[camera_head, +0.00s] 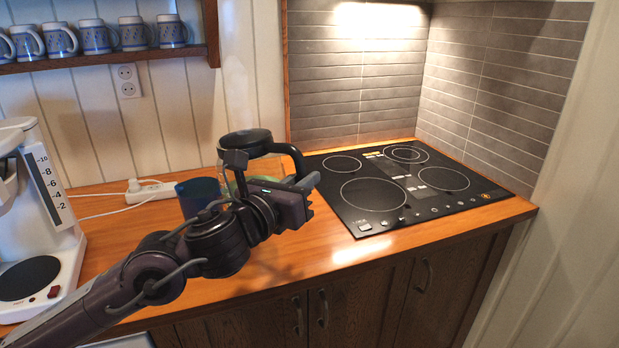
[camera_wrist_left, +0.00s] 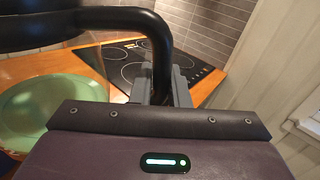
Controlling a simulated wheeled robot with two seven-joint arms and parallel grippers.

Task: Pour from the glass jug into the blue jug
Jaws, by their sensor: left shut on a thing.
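The glass jug (camera_head: 265,165) has a black lid and a black handle. It stands behind my left wrist in the head view and looks roughly upright; its base is hidden, so I cannot tell whether it touches the counter. My left gripper (camera_head: 306,185) is shut on the jug's handle. The blue jug (camera_head: 198,188) is on the counter just left of the glass jug, partly hidden by my arm. My right gripper is out of view.
A black cooktop (camera_head: 400,190) lies to the right on the wooden counter (camera_head: 320,250). A white coffee maker (camera_head: 60,245) stands at far left. A white power strip (camera_head: 150,191) lies behind the blue jug. Patterned mugs (camera_head: 95,37) line a wall shelf above.

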